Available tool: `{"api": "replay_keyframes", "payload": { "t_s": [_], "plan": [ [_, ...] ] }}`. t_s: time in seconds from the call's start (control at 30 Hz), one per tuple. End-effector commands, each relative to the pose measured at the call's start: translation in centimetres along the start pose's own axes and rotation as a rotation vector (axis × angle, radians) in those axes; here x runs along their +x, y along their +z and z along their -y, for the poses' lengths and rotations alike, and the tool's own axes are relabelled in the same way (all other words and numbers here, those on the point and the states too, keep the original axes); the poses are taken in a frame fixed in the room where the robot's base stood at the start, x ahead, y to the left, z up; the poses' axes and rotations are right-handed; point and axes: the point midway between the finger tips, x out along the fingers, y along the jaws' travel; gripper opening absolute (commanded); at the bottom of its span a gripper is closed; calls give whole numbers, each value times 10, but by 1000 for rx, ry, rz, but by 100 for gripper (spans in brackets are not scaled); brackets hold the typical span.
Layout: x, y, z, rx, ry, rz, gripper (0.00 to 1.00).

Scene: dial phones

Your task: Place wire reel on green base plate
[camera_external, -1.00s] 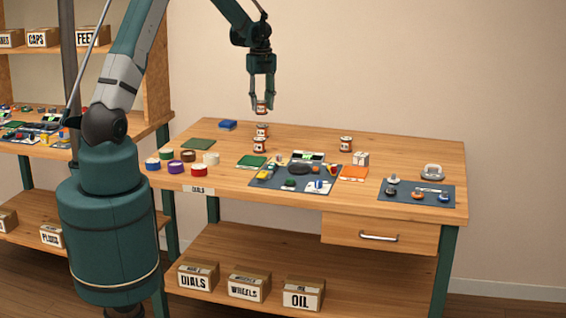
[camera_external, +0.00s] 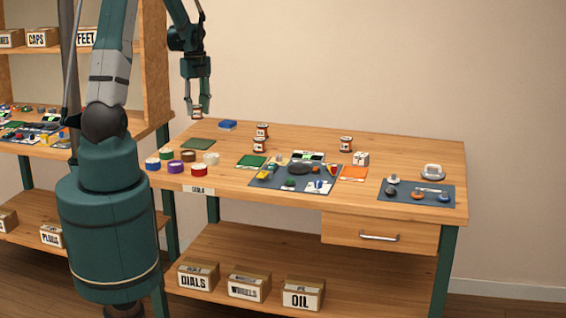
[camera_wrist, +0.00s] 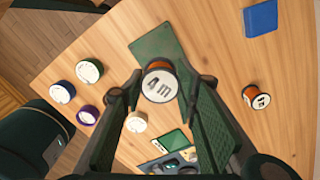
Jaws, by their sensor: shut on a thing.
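My gripper (camera_external: 197,114) is shut on a wire reel (camera_wrist: 158,86) and holds it above the back left of the bench. The reel has a white top marked "4 m" and an orange-brown rim. A flat dark green plate (camera_external: 198,144) lies bare on the bench below the gripper. In the wrist view this green plate (camera_wrist: 157,45) shows just beyond the held reel, which overlaps its near edge in the picture. A smaller bright green piece (camera_external: 251,162) lies further right, beside the grey mat.
Coloured tape rolls (camera_external: 174,167) stand in front of the green plate. Other wire reels (camera_external: 260,145) stand to its right, with another reel (camera_external: 346,144) farther off. A blue box (camera_external: 228,124) lies behind. A grey mat (camera_external: 265,183) holds small parts.

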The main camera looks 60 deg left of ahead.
Motion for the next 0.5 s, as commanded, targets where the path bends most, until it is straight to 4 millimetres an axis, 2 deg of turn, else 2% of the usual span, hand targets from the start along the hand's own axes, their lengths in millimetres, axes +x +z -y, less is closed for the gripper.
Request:
{"api": "replay_keyframes", "payload": {
  "t_s": [0.37, 0.5],
  "plan": [
    [1, 0, -1, -1, 0, 0, 17],
    [8, 0, 0, -1, 0, 0, 17]
  ]
}}
